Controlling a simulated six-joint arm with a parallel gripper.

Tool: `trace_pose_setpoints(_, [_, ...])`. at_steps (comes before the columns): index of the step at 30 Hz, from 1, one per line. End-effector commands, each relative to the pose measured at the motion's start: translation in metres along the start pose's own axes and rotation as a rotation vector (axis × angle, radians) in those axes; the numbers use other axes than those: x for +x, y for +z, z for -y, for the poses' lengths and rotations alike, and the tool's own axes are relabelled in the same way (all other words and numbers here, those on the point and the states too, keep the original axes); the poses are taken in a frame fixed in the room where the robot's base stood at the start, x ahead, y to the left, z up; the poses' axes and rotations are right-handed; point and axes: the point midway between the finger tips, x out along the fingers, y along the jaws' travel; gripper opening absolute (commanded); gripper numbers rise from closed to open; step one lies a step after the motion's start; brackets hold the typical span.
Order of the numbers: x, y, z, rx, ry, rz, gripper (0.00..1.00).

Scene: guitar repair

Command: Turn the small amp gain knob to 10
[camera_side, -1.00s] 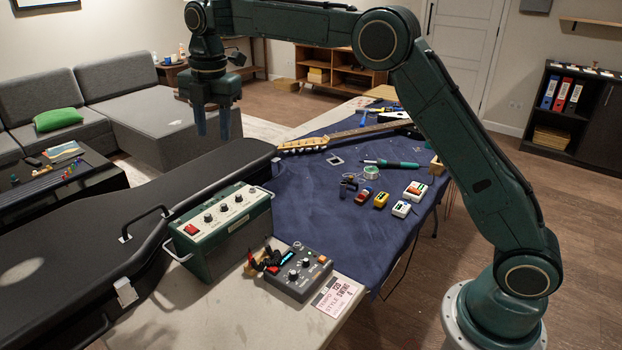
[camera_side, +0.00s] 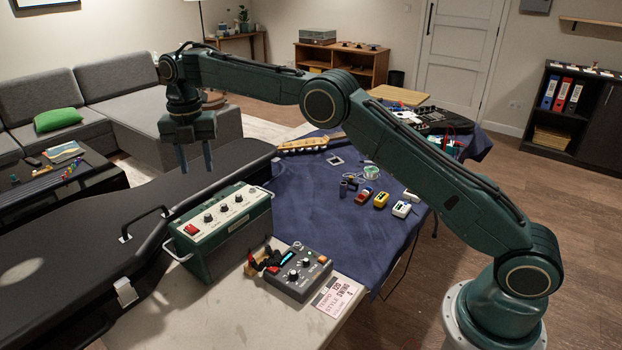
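The small amp (camera_side: 225,245) is a green box with a light control panel on top. Its panel has a red switch (camera_side: 191,229) at the left and a row of dark knobs (camera_side: 223,207). The labels are too small to read, so I cannot tell which knob is gain or where it points. My gripper (camera_side: 196,168) hangs fingers down, above and slightly left of the amp in the picture. Its two fingers are apart with nothing between them, and it touches nothing.
A black guitar case (camera_side: 90,235) lies left of the amp. A grey control box (camera_side: 298,273) and a paper card (camera_side: 337,297) are at its right. Small pedals (camera_side: 381,200) and a guitar headstock (camera_side: 312,144) lie on the blue cloth (camera_side: 330,220). The amp has handles at both ends.

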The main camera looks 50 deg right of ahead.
Motion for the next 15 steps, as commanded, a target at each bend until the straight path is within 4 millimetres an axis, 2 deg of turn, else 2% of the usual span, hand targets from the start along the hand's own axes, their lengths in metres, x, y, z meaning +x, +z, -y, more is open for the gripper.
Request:
trace_pose_setpoints(8, [0.022,0.0,0.001,0.001,-0.001,-0.001,0.39])
trace_pose_setpoints(15, [0.059,-0.001,0.001,0.001,-0.002,-0.002,0.39])
